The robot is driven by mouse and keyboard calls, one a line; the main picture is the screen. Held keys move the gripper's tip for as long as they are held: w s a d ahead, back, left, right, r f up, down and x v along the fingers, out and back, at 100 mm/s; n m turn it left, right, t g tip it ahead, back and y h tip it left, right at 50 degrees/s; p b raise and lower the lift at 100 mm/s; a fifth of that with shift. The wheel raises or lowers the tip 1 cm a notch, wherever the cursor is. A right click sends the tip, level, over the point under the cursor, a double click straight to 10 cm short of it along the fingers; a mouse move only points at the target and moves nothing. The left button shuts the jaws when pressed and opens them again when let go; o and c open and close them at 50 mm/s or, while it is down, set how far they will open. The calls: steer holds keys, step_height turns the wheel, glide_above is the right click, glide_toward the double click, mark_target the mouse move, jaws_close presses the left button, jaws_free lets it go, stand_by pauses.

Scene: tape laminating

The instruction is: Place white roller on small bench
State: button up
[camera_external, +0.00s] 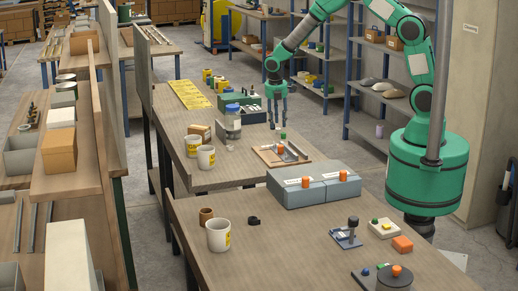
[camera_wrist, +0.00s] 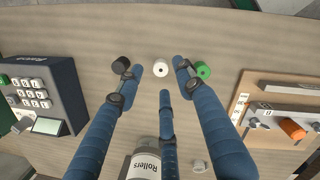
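A small white roller (camera_wrist: 161,69) stands on the wooden table, seen in the wrist view between the tips of my gripper's fingers. A dark roller (camera_wrist: 121,65) is to its left and a green roller (camera_wrist: 203,70) to its right. My gripper (camera_wrist: 160,78) has three blue fingers, spread apart with nothing visibly held. It points down over the far table in the external view (camera_external: 277,122). The white roller cannot be made out there. I cannot tell which surface is the small bench; a wooden board with a fixture (camera_external: 282,154) lies close to my gripper.
A jar labelled Rollers (camera_wrist: 145,167) stands near my fingers. A keypad device (camera_wrist: 38,97) is at the left of the wrist view. White mugs (camera_external: 206,157) and yellow sheets (camera_external: 190,94) occupy the far table.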

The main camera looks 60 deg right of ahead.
step_height(320, 180, up, 9)
steer(key=a+p, duration=0.1)
stand_by(0.3)
steer(key=shift+a, duration=0.1)
stand_by(0.4)
steer(key=s+a+r+m+t, duration=0.15)
steer(key=s+r+m, duration=0.25)
steer(key=s+r, duration=0.55)
steer(key=s+a+r+m+t, duration=0.15)
steer(key=s+r+m, duration=0.35)
steer(key=r, duration=0.8)
steer(key=s+a+r+m+t, duration=0.1)
steer(key=s+a+r+m, duration=0.1)
steer(key=s, duration=1)
steer(key=s+a+r+m+t+y, duration=0.1)
steer(key=s+a+r+m, duration=0.1)
steer(key=s+r+m, duration=0.2)
steer(key=shift+s+r+m+t+y, duration=0.35)
steer(key=shift+s+m, duration=1.15)
steer(key=shift+s, duration=2.4)
